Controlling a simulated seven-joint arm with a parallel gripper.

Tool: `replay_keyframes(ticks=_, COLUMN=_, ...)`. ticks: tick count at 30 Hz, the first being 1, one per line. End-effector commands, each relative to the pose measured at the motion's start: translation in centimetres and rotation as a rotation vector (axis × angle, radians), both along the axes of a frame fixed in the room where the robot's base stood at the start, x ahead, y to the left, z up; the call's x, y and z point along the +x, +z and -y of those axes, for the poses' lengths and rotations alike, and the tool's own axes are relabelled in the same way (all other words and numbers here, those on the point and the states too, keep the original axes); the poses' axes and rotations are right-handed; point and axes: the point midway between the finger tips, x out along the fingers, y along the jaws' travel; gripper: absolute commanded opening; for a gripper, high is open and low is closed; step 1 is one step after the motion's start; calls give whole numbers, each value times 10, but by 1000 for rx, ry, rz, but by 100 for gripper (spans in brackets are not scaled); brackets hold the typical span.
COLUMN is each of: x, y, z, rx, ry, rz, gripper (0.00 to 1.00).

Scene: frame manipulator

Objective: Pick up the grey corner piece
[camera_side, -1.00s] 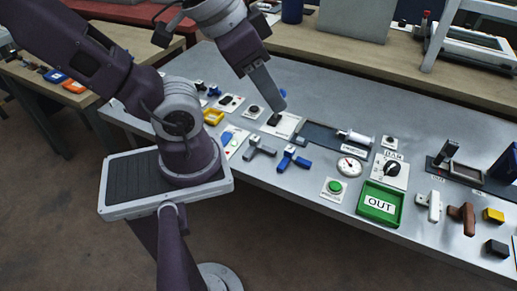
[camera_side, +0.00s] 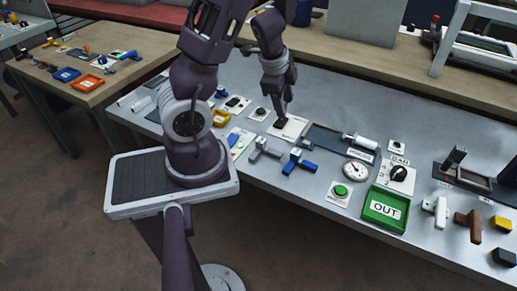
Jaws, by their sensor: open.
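The grey corner piece (camera_side: 262,149) lies on the metal table, just left of a similar blue corner piece (camera_side: 299,161). My gripper (camera_side: 285,112) points down above a white plate (camera_side: 288,128) with a dark part on it, behind and a little right of the grey piece. My gripper is open and apart from the grey piece. Its fingers look narrow from this side, and the gap between them is hard to see.
A green OUT tray (camera_side: 385,209), a green button (camera_side: 340,191), a dial gauge (camera_side: 354,171) and a white syringe-like part (camera_side: 360,141) lie to the right. A yellow part (camera_side: 221,118) and small panels lie left. Bare table lies in front of the blue piece.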

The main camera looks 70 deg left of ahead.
Motion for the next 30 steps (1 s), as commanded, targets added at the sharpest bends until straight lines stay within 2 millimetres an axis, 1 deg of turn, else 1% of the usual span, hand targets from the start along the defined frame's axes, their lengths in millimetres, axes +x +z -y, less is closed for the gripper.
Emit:
replay_keyframes(ticks=1, x=-21, y=-19, z=0, rx=-44, ry=-43, rz=-102, gripper=49)
replay_keyframes(ticks=3, x=-47, y=-34, z=2, rx=-102, ry=-92, rz=-214, gripper=49)
replay_keyframes(ticks=6, x=-68, y=-43, z=4, rx=-148, ry=-120, rz=-295, gripper=49)
replay_keyframes(ticks=11, x=-70, y=-63, z=4, rx=-155, ry=-123, rz=-306, gripper=49)
replay_keyframes(ticks=15, x=-68, y=-89, z=3, rx=-157, ry=-121, rz=-304, gripper=49)
replay_keyframes(ticks=18, x=-67, y=-104, z=3, rx=-155, ry=-124, rz=-301, gripper=49)
replay_keyframes(ticks=21, x=-67, y=-111, z=3, rx=-153, ry=-125, rz=-301, gripper=49)
replay_keyframes(ticks=27, x=-66, y=-112, z=3, rx=-151, ry=-129, rz=-301, gripper=49)
replay_keyframes(ticks=29, x=-66, y=-112, z=3, rx=-151, ry=-129, rz=-301, gripper=37)
replay_keyframes(ticks=30, x=-66, y=-112, z=3, rx=-151, ry=-129, rz=-301, gripper=29)
